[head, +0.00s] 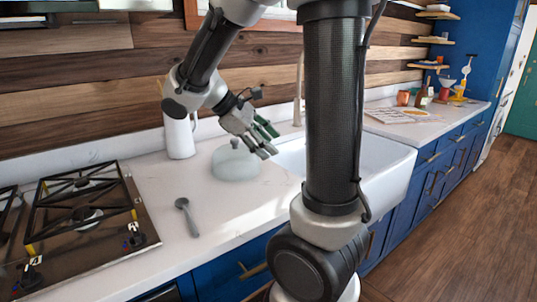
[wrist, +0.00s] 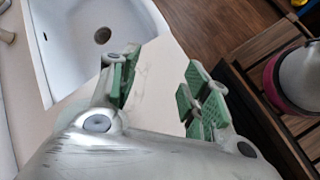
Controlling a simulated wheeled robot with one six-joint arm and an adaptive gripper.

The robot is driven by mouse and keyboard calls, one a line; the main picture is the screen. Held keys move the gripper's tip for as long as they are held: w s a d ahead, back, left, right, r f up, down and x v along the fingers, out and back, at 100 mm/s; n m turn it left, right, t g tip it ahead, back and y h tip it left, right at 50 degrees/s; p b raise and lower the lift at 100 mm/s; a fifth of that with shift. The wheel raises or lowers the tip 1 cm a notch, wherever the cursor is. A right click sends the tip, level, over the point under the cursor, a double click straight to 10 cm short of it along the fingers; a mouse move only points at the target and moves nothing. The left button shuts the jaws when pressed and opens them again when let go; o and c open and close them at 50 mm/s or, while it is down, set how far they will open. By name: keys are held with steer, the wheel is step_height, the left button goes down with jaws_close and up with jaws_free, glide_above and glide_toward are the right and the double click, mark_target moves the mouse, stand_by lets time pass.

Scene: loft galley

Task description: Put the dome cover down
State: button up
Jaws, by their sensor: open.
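The dome cover (head: 235,164), pale and translucent with a small dark knob on top, sits upright on the white counter (head: 160,210), left of the sink. My gripper (head: 270,143) is beside the knob, just up and to the right of it in the head view. Its green-padded fingers are apart with nothing between them. In the wrist view my gripper (wrist: 158,80) is open over bare counter. The dome cover cannot be made out clearly in the wrist view. Whether a finger touches the dome cover cannot be told.
The white sink (head: 380,170) lies to the right, with a faucet (head: 298,95) behind it. A white jug (head: 179,137) stands behind the dome cover. A dark spoon (head: 188,216) lies in front. The gas stove (head: 85,215) is at left. Bare counter lies around the spoon.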

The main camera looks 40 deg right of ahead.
steer(key=s+a+r+m+t+y, duration=0.1)
steer(key=s+a+m+t+y, duration=0.5)
steer(key=s, duration=0.4)
steer(key=shift+a+r+m+t+y, duration=0.35)
steer(key=shift+m+t+y, duration=0.4)
steer(key=shift+y, duration=0.25)
